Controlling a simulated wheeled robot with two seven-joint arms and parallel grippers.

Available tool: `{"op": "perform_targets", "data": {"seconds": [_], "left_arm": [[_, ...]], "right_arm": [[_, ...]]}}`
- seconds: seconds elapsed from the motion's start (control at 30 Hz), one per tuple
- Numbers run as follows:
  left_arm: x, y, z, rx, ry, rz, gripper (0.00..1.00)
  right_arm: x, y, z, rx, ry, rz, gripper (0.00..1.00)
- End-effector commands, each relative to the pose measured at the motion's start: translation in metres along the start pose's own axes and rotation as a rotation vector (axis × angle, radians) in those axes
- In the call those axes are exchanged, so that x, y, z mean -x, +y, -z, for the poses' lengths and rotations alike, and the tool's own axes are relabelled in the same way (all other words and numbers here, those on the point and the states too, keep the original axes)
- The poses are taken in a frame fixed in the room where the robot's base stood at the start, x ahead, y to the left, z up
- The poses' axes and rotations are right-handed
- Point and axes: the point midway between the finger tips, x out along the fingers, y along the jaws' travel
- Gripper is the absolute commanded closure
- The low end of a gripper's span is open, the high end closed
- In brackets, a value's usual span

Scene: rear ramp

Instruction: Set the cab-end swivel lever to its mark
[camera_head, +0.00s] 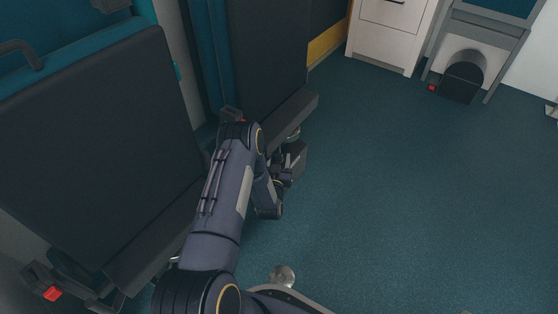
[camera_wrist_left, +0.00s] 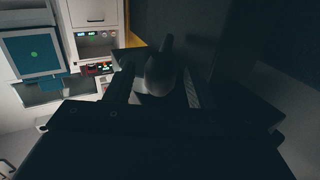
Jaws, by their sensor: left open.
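A pale grey, rounded lever-like piece (camera_wrist_left: 160,72) with a narrow upright tip shows in the left wrist view. It appears to be the swivel lever, close under the dark seat. It lies between the two fingers of my left gripper (camera_wrist_left: 157,92), which are apart; I cannot tell whether either touches it. In the head view my left gripper (camera_head: 291,160) is beside the front edge of the farther seat (camera_head: 266,60), low down. The lever is not clear there, and I cannot make out its mark. My right gripper is in neither view.
A nearer dark seat (camera_head: 95,150) with a red buckle (camera_head: 52,293) stands at the left. A white drawer cabinet (camera_head: 392,30) and a grey-framed unit (camera_head: 485,32) stand at the back. The blue-green floor (camera_head: 410,190) to the right is clear.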

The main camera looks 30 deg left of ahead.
Motion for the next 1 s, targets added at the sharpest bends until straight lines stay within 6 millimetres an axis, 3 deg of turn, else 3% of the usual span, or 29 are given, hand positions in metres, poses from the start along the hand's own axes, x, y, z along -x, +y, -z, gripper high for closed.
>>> {"op": "perform_targets", "data": {"seconds": [0.37, 0.73, 1.0], "left_arm": [[-0.0085, 0.0001, 0.0011, 0.0, 0.0, 0.0, 0.51], [-0.0081, 0.0001, 0.0007, 0.0, 0.0, 0.0, 0.99], [-0.0084, 0.0061, 0.0003, 0.0, -0.001, -0.001, 1.0]], "right_arm": [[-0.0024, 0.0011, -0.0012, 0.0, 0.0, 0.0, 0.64], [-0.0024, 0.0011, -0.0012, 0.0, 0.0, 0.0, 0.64], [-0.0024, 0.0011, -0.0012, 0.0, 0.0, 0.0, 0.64]]}}
